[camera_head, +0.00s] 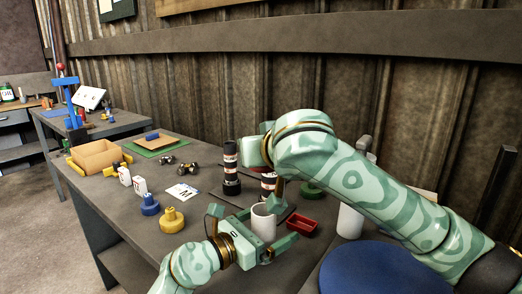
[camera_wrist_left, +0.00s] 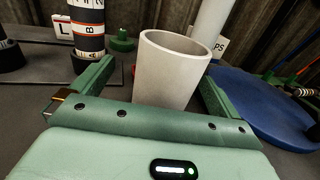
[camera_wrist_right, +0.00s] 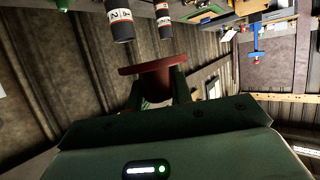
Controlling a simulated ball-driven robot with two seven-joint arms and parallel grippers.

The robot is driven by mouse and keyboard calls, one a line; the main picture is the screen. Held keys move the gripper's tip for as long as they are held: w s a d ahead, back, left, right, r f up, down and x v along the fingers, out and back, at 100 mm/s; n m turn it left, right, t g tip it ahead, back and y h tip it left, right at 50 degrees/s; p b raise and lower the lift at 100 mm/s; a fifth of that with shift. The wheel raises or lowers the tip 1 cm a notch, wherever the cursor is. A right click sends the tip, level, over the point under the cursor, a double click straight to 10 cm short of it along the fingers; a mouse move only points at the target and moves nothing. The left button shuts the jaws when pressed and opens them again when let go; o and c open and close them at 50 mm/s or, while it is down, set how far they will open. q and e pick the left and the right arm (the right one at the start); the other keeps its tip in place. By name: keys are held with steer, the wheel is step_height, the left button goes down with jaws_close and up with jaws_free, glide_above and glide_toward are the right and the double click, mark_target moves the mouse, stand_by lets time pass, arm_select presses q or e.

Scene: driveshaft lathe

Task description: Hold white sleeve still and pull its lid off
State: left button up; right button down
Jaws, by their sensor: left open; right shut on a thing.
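The white sleeve (camera_head: 263,222) stands upright on the grey table, its top open and uncovered. It also shows in the left wrist view (camera_wrist_left: 170,75). My left gripper (camera_head: 250,226) is open, with one finger on each side of the sleeve; a gap shows beside the fingers in the left wrist view. My right gripper (camera_wrist_right: 160,90) is shut on a dark red flanged piece (camera_wrist_right: 150,69), which looks like the lid. It is held up in the air, apart from the sleeve. In the head view my right arm largely hides that gripper.
Black-and-white banded cylinders (camera_head: 230,160) stand behind the sleeve. A red tray (camera_head: 301,225) is right of it, with a white cylinder (camera_head: 350,220) and a blue round surface (camera_head: 375,268) beyond. Yellow (camera_head: 172,220) and blue (camera_head: 149,204) knobbed parts stand left.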

arm_select(q)
steer(key=shift+p+v, duration=0.6)
steer(key=shift+v, duration=0.8)
arm_select(e)
steer(key=shift+s+r, duration=0.25)
steer(key=shift+r, duration=0.8)
arm_select(q)
steer(key=shift+p+v, duration=0.4)
steer(key=shift+v, duration=1.15)
arm_select(e)
steer(key=shift+s+r, duration=0.2)
steer(key=shift+r, duration=0.45)
arm_select(q)
steer(key=shift+s+a, duration=0.1)
steer(key=v, duration=1.1)
steer(key=shift+s+a+r, duration=0.1)
steer(key=shift+s+a, duration=0.1)
steer(key=shift+a, duration=0.15)
steer(key=shift+w+d, duration=0.1)
